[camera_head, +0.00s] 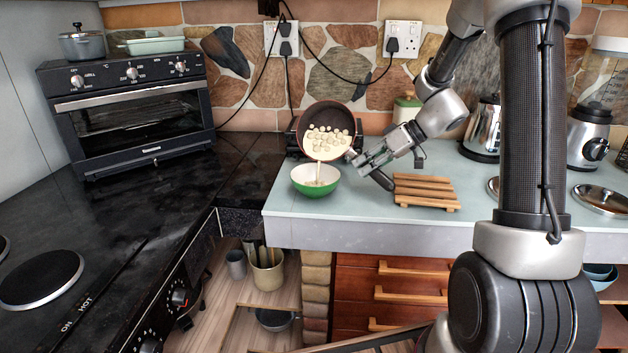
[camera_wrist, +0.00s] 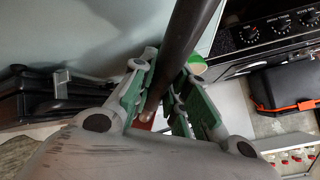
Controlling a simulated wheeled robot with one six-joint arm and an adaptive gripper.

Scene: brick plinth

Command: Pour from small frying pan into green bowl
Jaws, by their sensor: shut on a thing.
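The small frying pan (camera_head: 322,118) is tilted steeply over the green bowl, its open side facing the camera. Pale round pieces and a cream-coloured liquid lie in it, and a thin stream runs from its lower edge into the bowl. The green bowl (camera_head: 316,187) stands upright on the pale worktop, white inside, with some of the cream liquid in it. My gripper (camera_head: 366,165) is shut on the pan's dark handle, right of the bowl. In the wrist view the handle (camera_wrist: 188,40) runs between the fingers (camera_wrist: 165,100), and part of the green bowl (camera_wrist: 196,64) shows behind.
A wooden slatted trivet (camera_head: 425,190) lies right of the bowl. A kettle (camera_head: 482,130), a blender (camera_head: 588,135) and a lid (camera_head: 602,199) stand farther right. A toaster oven (camera_head: 130,112) is at the left. The worktop's front edge is close to the bowl.

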